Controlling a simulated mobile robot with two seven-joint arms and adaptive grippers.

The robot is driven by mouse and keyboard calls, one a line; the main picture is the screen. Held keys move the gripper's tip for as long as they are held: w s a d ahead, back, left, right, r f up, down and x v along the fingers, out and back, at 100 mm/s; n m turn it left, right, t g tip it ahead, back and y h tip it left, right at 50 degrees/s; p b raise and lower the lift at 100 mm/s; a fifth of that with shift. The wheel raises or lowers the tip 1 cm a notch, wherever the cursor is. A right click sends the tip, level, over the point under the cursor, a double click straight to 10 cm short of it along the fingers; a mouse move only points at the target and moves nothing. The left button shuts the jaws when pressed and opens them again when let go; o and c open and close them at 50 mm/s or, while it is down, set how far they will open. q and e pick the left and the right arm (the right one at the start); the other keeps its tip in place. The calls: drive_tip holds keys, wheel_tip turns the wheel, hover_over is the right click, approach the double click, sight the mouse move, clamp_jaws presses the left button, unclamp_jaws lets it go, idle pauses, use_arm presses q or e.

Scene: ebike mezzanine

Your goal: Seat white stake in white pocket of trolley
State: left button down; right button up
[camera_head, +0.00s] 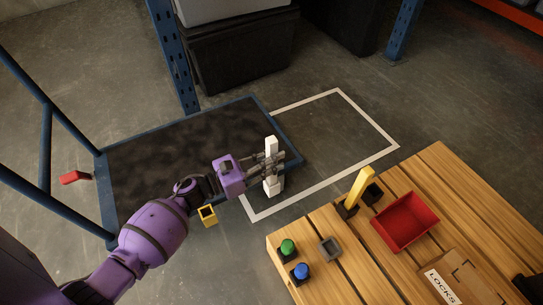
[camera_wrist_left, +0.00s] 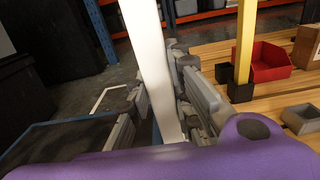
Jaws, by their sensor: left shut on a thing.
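My left gripper (camera_head: 280,163) is shut on the white stake (camera_head: 270,147), a pale square bar, at the right corner of the trolley (camera_head: 186,117). The stake looks near upright and also shows between the fingers in the left wrist view (camera_wrist_left: 152,60). The white pocket (camera_head: 273,188) is a short, wider white block on the trolley's edge directly below the stake. The stake's lower end is partly behind the fingers, so I cannot tell whether it is inside the pocket or just above it. My right gripper is not in view.
A yellow pocket (camera_head: 208,219) is on the trolley's near edge. The wooden table (camera_head: 335,283) at right holds a yellow stake (camera_head: 358,186) in a black holder, a red bin (camera_head: 404,221), green (camera_head: 288,247) and blue (camera_head: 302,271) buttons and a cardboard box (camera_head: 465,280). Floor inside the white outline (camera_head: 368,117) is clear.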

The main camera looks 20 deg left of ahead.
use_arm(q)
drive_tip(key=shift+f, duration=1)
drive_tip(key=c, duration=1.5)
unclamp_jaws()
drive_tip(key=shift+s+a+f, duration=0.1)
drive_tip(key=v, duration=1.1)
drive_tip(key=shift+s+a, duration=0.25)
drive_tip(key=shift+a, duration=0.05)
